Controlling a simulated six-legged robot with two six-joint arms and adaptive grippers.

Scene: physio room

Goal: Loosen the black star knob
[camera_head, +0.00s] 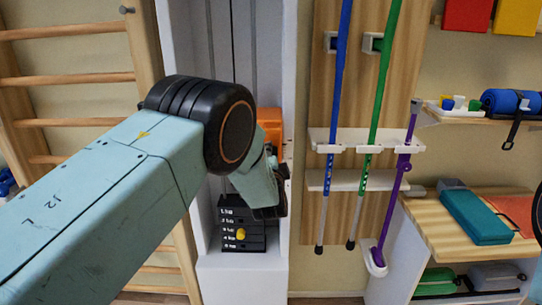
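My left arm reaches in from the left, and its gripper (272,205) is in front of the white column of the weight machine (245,280). The gripper is seen from behind and partly covered by my own wrist, so I cannot tell whether its fingers are open or shut. I cannot make out a black star knob clearly; a small dark shape beside the gripper could be a finger or part of a knob. An orange block (270,127) shows just above the gripper. My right gripper is not in view.
A black weight stack (237,240) with a yellow pin (241,234) is below the gripper. Wooden wall bars (75,78) stand left. Blue, green and purple poles (336,110) hang on a rack to the right. A wooden bench (440,235) holds a teal case (475,215).

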